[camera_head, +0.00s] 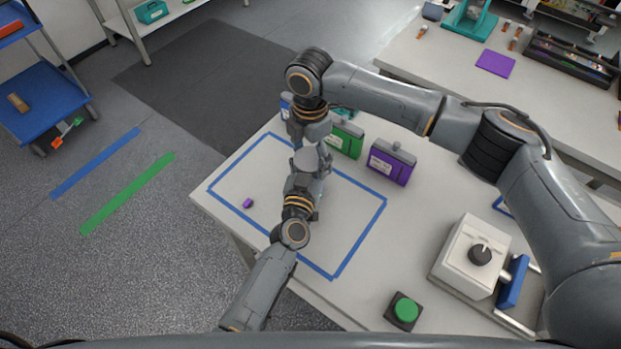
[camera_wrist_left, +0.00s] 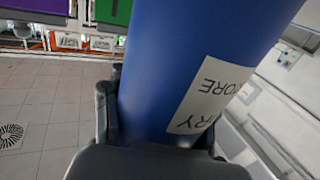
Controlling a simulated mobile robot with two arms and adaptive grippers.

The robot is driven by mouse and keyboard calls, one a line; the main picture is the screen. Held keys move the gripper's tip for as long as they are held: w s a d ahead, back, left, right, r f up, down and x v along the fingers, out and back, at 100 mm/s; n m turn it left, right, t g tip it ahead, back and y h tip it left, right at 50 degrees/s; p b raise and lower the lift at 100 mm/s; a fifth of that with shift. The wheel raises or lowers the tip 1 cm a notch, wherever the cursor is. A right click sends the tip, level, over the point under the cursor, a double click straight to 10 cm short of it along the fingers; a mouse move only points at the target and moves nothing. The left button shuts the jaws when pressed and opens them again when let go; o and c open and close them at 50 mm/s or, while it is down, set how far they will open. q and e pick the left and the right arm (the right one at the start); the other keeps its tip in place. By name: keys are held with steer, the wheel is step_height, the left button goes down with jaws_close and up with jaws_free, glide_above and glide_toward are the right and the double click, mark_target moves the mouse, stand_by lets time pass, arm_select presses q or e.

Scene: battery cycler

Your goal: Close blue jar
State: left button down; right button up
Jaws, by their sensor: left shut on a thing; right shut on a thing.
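The blue jar (camera_wrist_left: 185,60) fills the middle of the left wrist view, with a white label (camera_wrist_left: 207,95) on its side. My left gripper (camera_wrist_left: 160,135) is shut on the jar, one finger on each side of it. In the head view my left gripper (camera_head: 306,185) is over the table, and the jar is mostly hidden by the two arms. My right gripper (camera_head: 309,140) points down just behind and above the left one. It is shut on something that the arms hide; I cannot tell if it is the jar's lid. Whether lid and jar touch is hidden.
Blue tape marks a rectangle (camera_head: 358,238) on the white table (camera_head: 385,285). A small purple piece (camera_head: 248,203) lies inside it. Green (camera_head: 346,140) and purple (camera_head: 391,162) boxes stand behind. A device with a dial (camera_head: 474,255) and a green button (camera_head: 405,309) are at right.

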steer(key=o, duration=1.3)
steer(key=shift+r, duration=2.3)
